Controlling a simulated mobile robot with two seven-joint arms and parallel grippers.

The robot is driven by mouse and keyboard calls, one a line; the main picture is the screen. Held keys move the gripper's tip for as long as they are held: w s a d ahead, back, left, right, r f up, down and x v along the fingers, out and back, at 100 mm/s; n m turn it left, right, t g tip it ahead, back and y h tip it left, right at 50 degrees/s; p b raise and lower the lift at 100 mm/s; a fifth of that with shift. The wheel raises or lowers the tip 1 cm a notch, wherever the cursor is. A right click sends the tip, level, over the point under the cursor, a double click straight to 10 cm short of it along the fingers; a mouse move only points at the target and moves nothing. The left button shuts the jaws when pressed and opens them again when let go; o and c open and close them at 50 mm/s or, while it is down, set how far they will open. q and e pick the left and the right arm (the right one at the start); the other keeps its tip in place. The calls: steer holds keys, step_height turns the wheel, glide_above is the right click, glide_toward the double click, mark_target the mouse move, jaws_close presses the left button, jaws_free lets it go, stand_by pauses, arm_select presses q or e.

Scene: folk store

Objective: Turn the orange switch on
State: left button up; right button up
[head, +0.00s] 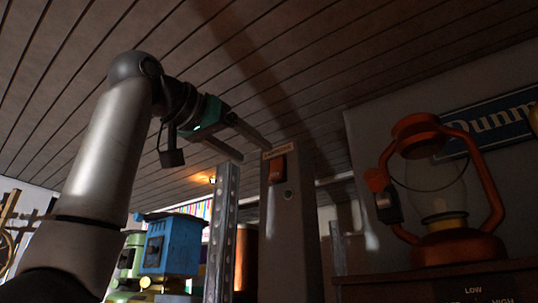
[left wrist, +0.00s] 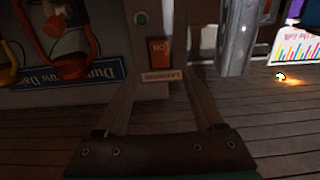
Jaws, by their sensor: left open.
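The orange switch (head: 278,168) is a small rocker near the top of a grey upright post (head: 290,235), under a small label plate. In the left wrist view, which looks upside down, the orange switch (left wrist: 158,52) shows lettering that seems to read ON, beside the plate (left wrist: 163,75). I cannot tell which way the rocker is tilted. My left gripper (head: 253,150) is open and empty, its fingers pointing at the top of the post just above and left of the switch. In the left wrist view the fingers (left wrist: 160,88) lie on either side of the label plate. My right gripper is not in view.
A red lantern (head: 458,248) stands on a wooden cabinet (head: 440,285) at the right. A metal shelf upright (head: 222,230) rises just left of the post. Blue (head: 172,245) and green machines stand behind it. A plank ceiling is above; a round green light (head: 288,195) sits below the switch.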

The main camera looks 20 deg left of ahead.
mark_target(275, 166)
arm_select(q)
steer(key=p+x, duration=0.2)
steer(key=x, duration=0.4)
steer(key=shift+r, duration=0.1)
steer(key=shift+w+d, duration=0.15)
steer(key=shift+w, duration=0.45)
jaws_close()
